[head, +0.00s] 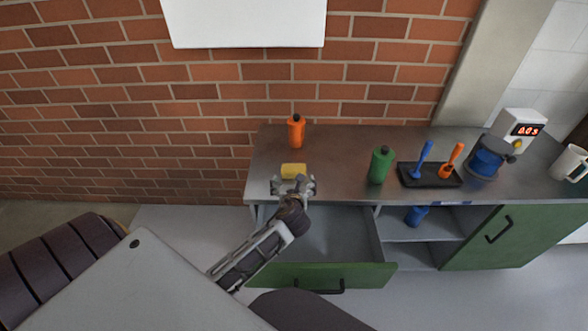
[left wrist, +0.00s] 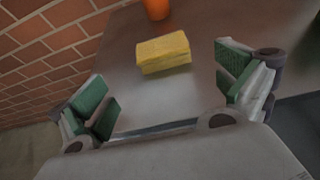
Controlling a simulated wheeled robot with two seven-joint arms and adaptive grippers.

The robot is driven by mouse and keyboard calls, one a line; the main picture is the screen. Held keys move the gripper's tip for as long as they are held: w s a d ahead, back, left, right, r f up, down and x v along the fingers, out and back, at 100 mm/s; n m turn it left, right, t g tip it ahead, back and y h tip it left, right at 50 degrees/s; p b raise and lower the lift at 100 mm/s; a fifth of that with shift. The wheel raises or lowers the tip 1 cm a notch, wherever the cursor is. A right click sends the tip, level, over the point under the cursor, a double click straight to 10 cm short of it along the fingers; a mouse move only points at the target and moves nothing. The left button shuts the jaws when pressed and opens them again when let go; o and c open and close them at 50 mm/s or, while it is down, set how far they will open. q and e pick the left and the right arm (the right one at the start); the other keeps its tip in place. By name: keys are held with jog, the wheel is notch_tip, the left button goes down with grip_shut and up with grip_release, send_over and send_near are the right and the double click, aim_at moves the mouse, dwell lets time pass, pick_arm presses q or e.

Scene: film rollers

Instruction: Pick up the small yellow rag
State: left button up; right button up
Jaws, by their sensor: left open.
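The small yellow rag (head: 293,170) lies on the left part of the metal counter as a folded block. My left gripper (head: 293,187) is just in front of it, open and empty, at the counter's front edge. In the left wrist view the rag (left wrist: 163,52) lies ahead of the gripper (left wrist: 168,92), roughly between the lines of its two green-padded fingers and beyond their tips. No contact shows. My right gripper is not in view.
An orange bottle (head: 296,132) stands behind the rag, and a green bottle (head: 380,165) to its right. Farther right are a black tray (head: 430,180) with two tools, a scale-like device (head: 516,130) and a mug (head: 569,163). An open drawer (head: 330,275) lies below my left arm.

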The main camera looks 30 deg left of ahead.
pick_arm(q)
jog(key=shift+s, duration=0.1)
send_near(294, 168)
jog(key=shift+b+x, duration=0.3)
jog(key=shift+x, duration=2.4)
jog(key=shift+a+f, duration=0.15)
jog(key=shift+b+x, duration=0.3)
jog(key=shift+x, duration=2.1)
jog(key=c, duration=0.7)
